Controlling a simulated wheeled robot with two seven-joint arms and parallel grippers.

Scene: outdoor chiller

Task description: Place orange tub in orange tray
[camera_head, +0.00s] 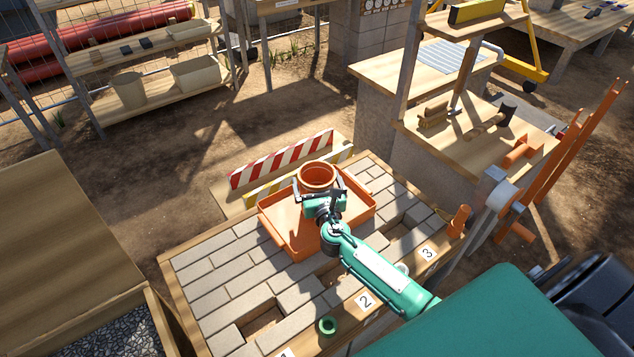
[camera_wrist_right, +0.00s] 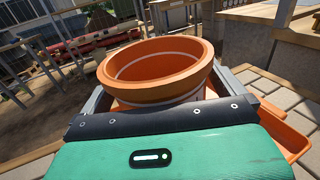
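The orange tub (camera_head: 317,174) is upright at the back part of the orange tray (camera_head: 277,216), over the tray in the head view. I cannot tell whether it touches the tray floor. My right gripper (camera_head: 322,190) is around the tub, one finger on each side. In the right wrist view the tub (camera_wrist_right: 160,72) stands between the two fingers, its round rim open and empty-looking, with part of the tray (camera_wrist_right: 285,132) showing at the lower right. The fingers look close against its sides. My left gripper is not in view.
The tray lies on a paver-topped table (camera_head: 215,262) with gaps between some pavers. A red-and-white striped barrier (camera_head: 281,158) stands behind it. A green ring (camera_head: 327,326) and an orange object (camera_head: 459,220) sit near the front edge. A wooden bench (camera_head: 480,130) stands at right.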

